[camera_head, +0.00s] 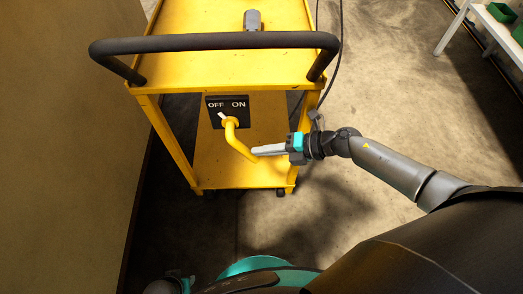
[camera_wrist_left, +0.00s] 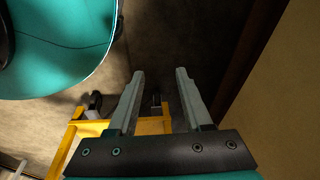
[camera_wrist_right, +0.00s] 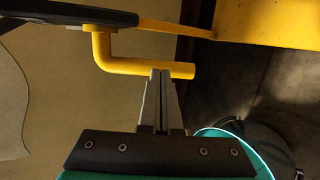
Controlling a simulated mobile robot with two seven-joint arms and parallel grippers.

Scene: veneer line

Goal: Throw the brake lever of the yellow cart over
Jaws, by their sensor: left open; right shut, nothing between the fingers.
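The yellow cart (camera_head: 185,72) stands ahead of me, with a black OFF/ON plate (camera_head: 243,105) below its top shelf. The yellow cranked brake lever (camera_head: 231,138) pivots on this plate and hangs down to the right. A small white pointer (camera_head: 222,115) at its pivot leans up-left toward OFF. My right gripper (camera_head: 257,151) is shut and empty, its tips at the lever's lower end. In the right wrist view the lever (camera_wrist_right: 140,66) passes right at the fingertips; contact cannot be told. My left gripper (camera_wrist_left: 159,72) is open and empty, low near the cart's legs.
A black push handle (camera_head: 215,41) spans the cart's near edge. A grey object (camera_head: 252,20) lies on the top shelf. A wall (camera_head: 60,130) is close on the left. A white rack with green bins (camera_head: 503,12) stands far right. Floor right of the cart is mostly clear, with a dark cable.

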